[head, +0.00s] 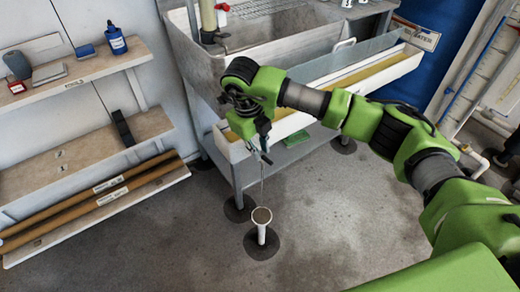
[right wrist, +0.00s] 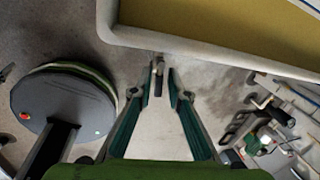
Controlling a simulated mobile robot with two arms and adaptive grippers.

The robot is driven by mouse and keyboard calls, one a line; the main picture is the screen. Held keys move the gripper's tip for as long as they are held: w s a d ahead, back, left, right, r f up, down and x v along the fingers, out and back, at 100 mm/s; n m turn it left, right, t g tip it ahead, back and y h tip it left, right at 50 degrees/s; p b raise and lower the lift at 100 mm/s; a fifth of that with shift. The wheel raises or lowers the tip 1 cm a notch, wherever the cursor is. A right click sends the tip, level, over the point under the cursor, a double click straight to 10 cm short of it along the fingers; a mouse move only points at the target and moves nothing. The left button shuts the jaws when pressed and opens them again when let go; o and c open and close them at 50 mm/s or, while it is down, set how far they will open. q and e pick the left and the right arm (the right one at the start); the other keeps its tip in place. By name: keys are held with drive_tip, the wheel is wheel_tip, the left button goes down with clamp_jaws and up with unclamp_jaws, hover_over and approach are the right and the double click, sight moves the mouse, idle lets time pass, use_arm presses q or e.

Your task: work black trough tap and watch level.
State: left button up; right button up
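The long pale trough (head: 395,72) holds yellowish liquid and sits below the grey sink; its corner also fills the top of the right wrist view (right wrist: 190,43). A small dark tap (right wrist: 158,76) hangs under that corner. My right gripper (right wrist: 159,94) is open, with its fingers on either side of the tap; I cannot tell whether they touch it. In the head view my right gripper (head: 262,150) is at the trough's near-left end and hides the tap. A thin pale line, like a stream, runs below it to a white upright drain pipe (head: 262,234). My left gripper is out of view.
Wooden shelves (head: 90,66) with a blue bottle (head: 115,38) stand on the left. Brown tubes (head: 90,205) lie on the lowest shelf. A blue barrel (head: 425,65) stands at the back right. A green item (head: 298,138) lies on the lower rack.

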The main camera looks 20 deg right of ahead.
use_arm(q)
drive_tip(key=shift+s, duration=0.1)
use_arm(e)
wheel_tip(320, 180, up, 11)
drive_tip(key=s+a, duration=0.1)
drive_tip(key=a, duration=0.1)
idle(0.8)
idle(1.4)
